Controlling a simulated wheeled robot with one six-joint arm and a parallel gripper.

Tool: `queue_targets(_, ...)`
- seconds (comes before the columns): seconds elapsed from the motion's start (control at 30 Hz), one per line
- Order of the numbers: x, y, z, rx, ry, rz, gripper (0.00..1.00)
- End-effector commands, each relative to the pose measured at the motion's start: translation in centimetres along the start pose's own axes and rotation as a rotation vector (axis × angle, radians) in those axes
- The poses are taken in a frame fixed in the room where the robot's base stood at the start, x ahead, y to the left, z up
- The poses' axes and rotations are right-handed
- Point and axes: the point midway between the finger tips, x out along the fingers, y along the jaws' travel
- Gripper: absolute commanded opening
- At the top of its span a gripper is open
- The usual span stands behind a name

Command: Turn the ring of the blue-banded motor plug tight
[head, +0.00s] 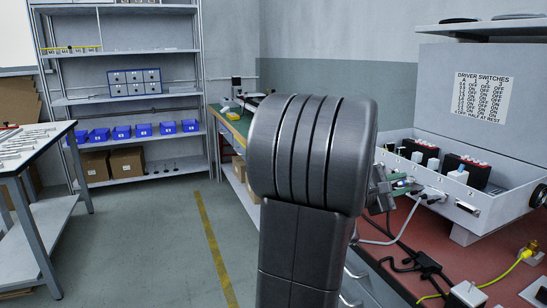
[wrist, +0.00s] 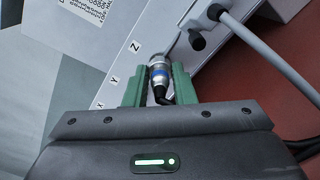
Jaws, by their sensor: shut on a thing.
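The blue-banded motor plug (wrist: 158,74) is a silver round connector with a blue band and a dark cable bending away at its lower end. It points at the pale panel (wrist: 128,62) marked X, Y and Z, close to the Z. I cannot tell how far it sits in its socket. My gripper (wrist: 160,82) has green fingers on both sides of the plug, shut on it around the band and ring. In the head view my gripper (head: 398,187) shows partly beside the open white box (head: 490,212); my arm hides part of it, and I cannot make out the plug there.
A grey cable (wrist: 262,52) and a black connector (wrist: 197,42) lie close right of the plug. Black cables and a yellow cable (head: 498,279) run over the red bench top (head: 440,250). A driver switch chart (head: 482,93) is on the cabinet behind. The floor left is open.

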Motion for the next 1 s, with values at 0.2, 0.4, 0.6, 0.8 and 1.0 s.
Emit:
queue_targets(0.2,-0.06,-0.50,-0.43,0.163,-0.001,0.003,0.07)
queue_targets(0.4,-0.01,-0.01,-0.01,0.316,0.001,-0.001,0.07)
queue_targets(0.6,-0.01,-0.04,-0.02,0.399,0.001,-0.002,0.07)
queue_targets(0.8,0.00,-0.05,-0.02,0.623,0.000,-0.001,0.07)
queue_targets(1.0,0.00,-0.05,-0.02,0.854,0.000,-0.001,0.07)
